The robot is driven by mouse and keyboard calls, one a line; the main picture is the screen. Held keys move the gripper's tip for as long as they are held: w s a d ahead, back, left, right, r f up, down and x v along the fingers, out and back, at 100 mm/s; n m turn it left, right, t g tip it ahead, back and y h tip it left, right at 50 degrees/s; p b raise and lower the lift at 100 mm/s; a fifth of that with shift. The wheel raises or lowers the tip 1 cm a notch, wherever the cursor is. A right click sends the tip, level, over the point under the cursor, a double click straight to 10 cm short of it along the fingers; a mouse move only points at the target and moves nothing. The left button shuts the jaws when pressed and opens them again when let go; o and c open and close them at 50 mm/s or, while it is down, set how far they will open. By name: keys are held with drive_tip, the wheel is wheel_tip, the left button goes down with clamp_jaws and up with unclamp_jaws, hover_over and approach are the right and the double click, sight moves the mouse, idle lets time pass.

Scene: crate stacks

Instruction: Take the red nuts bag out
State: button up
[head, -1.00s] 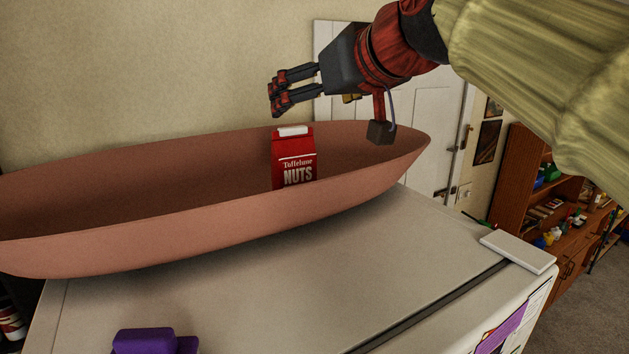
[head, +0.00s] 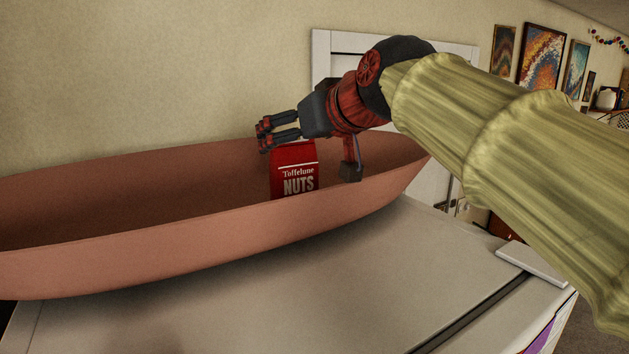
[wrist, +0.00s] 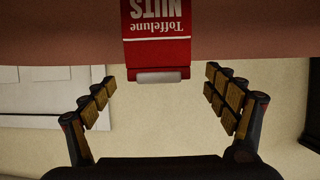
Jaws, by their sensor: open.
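The red nuts bag (head: 294,178) stands upright in the long pinkish-brown bowl (head: 130,248). Its lower part is hidden behind the bowl's near wall, and its top is partly covered by my gripper in the head view. My gripper (head: 262,135) is open and empty, just above the bag's top and pointing left. In the wrist view the bag (wrist: 157,40) appears upside down, with its pale top strip level with the gap between the fingertips of my gripper (wrist: 160,88). I see no contact between the fingers and the bag.
The bowl rests on a pale, flat surface (head: 330,285) with a dark strip and a small white slab (head: 532,262) at the right. A plain wall (head: 150,80) stands close behind the bowl. A white door (head: 325,60) is behind my arm.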

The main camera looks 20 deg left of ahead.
drive_tip(key=x, duration=0.3)
drive_tip(key=shift+w+f+p, duration=0.1)
drive_tip(key=shift+w+p, duration=0.05)
drive_tip(key=shift+p, duration=0.15)
drive_tip(key=shift+d, duration=0.1)
drive_tip(key=shift+c, duration=1.9)
drive_tip(key=c, duration=1.5)
drive_tip(key=shift+c, duration=0.5)
